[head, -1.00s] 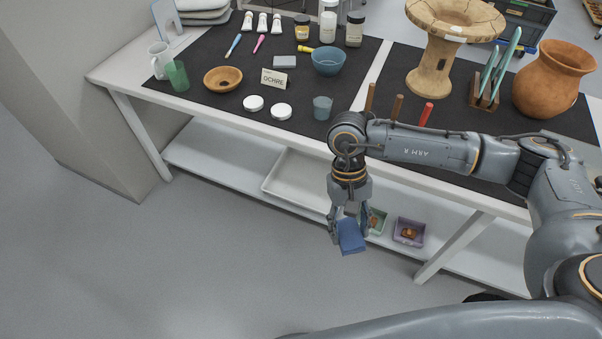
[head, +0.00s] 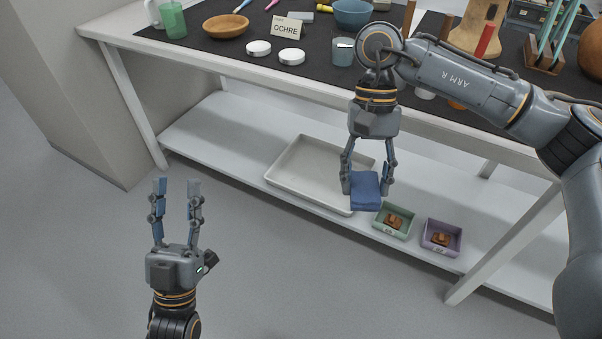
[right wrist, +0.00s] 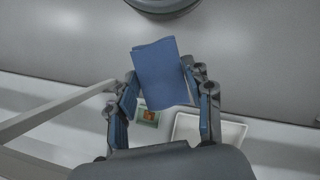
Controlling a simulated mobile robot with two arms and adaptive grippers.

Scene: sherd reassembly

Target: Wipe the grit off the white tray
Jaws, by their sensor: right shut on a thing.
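The white tray (head: 300,174) lies on the lower shelf under the table, and its right end is partly hidden behind my right gripper. I cannot make out grit on it at this size. My right gripper (head: 366,186) is shut on a folded blue cloth (head: 365,192), held in front of the tray's right end. In the right wrist view the cloth (right wrist: 162,74) sits between the fingers, with part of the tray (right wrist: 222,130) beyond. My left gripper (head: 177,186) is open and empty, fingers pointing up, over the floor left of the tray.
A green box (head: 393,236) and a purple box (head: 457,239) with brown sherds stand on the shelf right of the tray. The tabletop edge (head: 240,74) overhangs the shelf, and a table leg (head: 500,246) stands at the right. The shelf left of the tray is clear.

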